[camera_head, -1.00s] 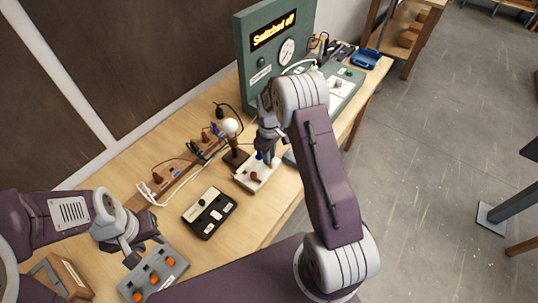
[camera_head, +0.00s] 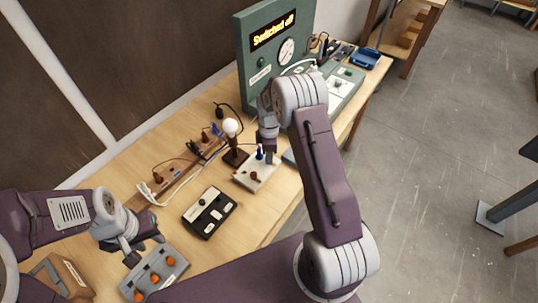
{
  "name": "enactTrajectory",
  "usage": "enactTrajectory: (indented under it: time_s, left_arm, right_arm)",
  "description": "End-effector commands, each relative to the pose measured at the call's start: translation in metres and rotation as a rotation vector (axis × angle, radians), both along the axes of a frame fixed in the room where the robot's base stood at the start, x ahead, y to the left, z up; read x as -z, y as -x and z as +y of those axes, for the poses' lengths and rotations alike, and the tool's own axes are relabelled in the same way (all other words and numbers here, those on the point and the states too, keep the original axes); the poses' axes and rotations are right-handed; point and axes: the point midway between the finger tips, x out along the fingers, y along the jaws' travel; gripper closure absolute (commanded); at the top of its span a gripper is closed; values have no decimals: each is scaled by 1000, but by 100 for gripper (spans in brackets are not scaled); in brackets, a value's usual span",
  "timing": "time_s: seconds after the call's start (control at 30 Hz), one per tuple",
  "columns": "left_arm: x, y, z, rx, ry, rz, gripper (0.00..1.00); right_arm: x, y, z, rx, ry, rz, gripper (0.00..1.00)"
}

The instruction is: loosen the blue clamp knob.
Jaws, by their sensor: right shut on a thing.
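The blue clamp knob (camera_head: 259,153) stands on a white block (camera_head: 246,178) near the middle of the bench. A brown knob (camera_head: 254,176) is on the same block, towards the front. My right gripper (camera_head: 267,158) points down at the blue knob and is shut on it; its fingers and wrist hide part of the knob. My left gripper (camera_head: 146,251) is open and empty, just above the grey panel with orange knobs (camera_head: 155,274).
A lamp with a white bulb (camera_head: 231,127) stands just left of the block. A black box (camera_head: 209,212) lies in front of it. Cables and a wooden strip (camera_head: 172,180) lie at the left. A green panel (camera_head: 271,62) reading "Switched off" stands behind.

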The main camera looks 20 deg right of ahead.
Motion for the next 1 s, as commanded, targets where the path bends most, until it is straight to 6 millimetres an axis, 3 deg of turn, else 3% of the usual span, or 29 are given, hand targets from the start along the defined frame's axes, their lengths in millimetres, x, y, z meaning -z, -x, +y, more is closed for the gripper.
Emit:
enactTrajectory:
  time_s: [0.5,0.53,0.6,0.87,1.0]
  left_arm:
    - [0,0,0,0,0,0,64]
    - [0,0,0,0,0,0,64]
    - [0,0,0,0,0,0,64]
    - [0,0,0,0,0,0,64]
    - [4,0,0,0,0,0,64]
  right_arm:
    - [-2,-2,-1,-18,1,-6,100]
    - [-2,-2,-1,-18,1,-6,71]
    - [-1,-2,-1,-18,1,-5,55]
    - [-1,-1,0,-17,1,-2,55]
    - [-12,-2,0,-17,1,-5,55]
